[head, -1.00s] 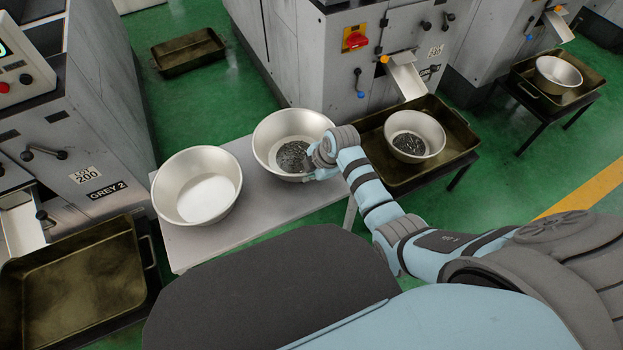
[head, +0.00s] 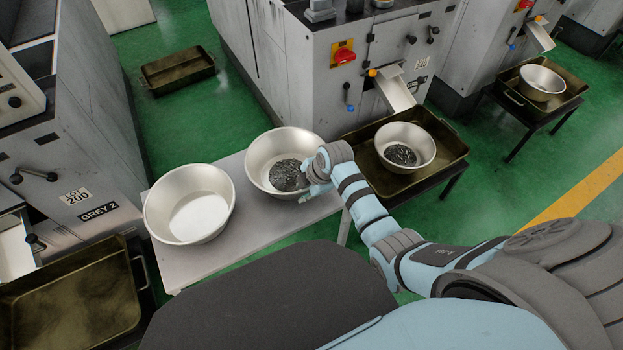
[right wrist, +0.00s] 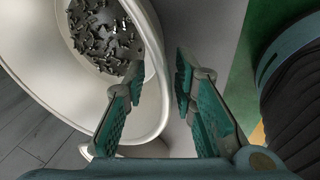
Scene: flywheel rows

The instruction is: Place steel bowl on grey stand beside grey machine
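A steel bowl (head: 258,163) with dark small metal parts in it stands on the light grey stand (head: 245,232). My right gripper (head: 312,180) is at this bowl's right rim. In the right wrist view the gripper (right wrist: 160,75) is open, with one finger over the inside of the bowl (right wrist: 40,70) and the other outside, the rim between them. A gap shows beside the outer finger. A second steel bowl (head: 160,212), empty, stands at the stand's left. The grey machine labelled GREY 2 (head: 100,165) is left of the stand. My left gripper is not in view.
A third steel bowl (head: 427,146) with metal parts sits in a brass tray (head: 450,158) under another machine's chute (head: 395,92). An empty brass tray (head: 75,300) is at lower left. Another tray (head: 178,72) lies on the green floor. A further bowl (head: 541,83) is at far right.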

